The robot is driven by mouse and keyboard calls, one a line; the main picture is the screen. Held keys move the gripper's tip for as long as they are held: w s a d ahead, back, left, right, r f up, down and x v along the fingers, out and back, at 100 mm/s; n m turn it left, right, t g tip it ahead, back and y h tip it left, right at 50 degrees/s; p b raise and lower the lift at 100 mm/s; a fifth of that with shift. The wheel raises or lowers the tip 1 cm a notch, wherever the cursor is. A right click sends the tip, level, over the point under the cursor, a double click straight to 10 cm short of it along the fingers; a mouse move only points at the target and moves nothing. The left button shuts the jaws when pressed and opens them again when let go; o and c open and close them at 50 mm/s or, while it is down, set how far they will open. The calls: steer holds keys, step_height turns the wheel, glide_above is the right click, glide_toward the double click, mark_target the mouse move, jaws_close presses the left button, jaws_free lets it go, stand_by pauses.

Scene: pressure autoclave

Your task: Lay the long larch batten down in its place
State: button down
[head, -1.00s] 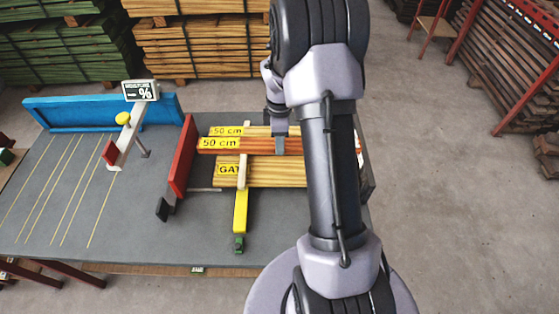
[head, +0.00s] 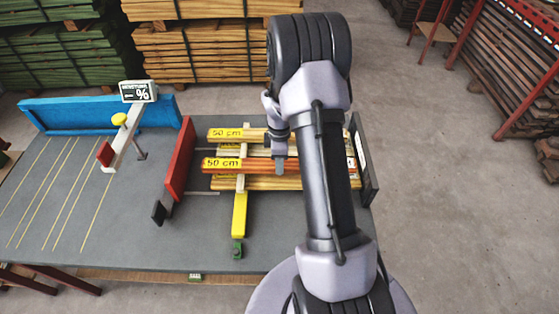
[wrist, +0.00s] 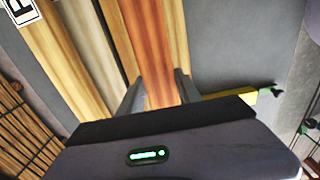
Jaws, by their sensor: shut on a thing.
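A long reddish-orange batten, which I take to be the larch one, (head: 254,165) carries a yellow "50 cm" label at its left end. My gripper (head: 280,167) is shut on it from above, partway along its length. In the wrist view the same reddish batten (wrist: 152,45) runs between the two fingers of my gripper (wrist: 158,95). My arm hides the right parts of these battens. I cannot tell whether the held batten touches what is beneath.
A red stop plate (head: 180,160) stands left of the battens, and a dark end plate (head: 364,165) stands right. A yellow bar (head: 239,213) points to the front. The grey bench top (head: 60,200) is clear front left.

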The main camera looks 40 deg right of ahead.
steer(key=c, duration=0.8)
jaws_free()
steer(key=shift+f, duration=0.1)
steer(key=shift+c, duration=0.2)
step_height(320, 180, up, 13)
steer(key=p, duration=0.4)
steer(key=s+a+r+m+t, duration=0.25)
steer(key=a+r+m, duration=0.25)
steer(key=a+r, duration=0.75)
steer(key=s+a+r+m+t+y, duration=0.1)
steer(key=s+a+r+m, duration=0.3)
steer(key=s, duration=0.4)
steer(key=s+a+r+m+t+y, duration=0.1)
steer(key=s+a+r+m+t, duration=0.1)
steer(key=s+a+r+m, duration=0.3)
steer(key=s+a+m, duration=0.1)
steer(key=s+a, duration=0.3)
step_height(320, 180, down, 11)
steer(key=b, duration=1.1)
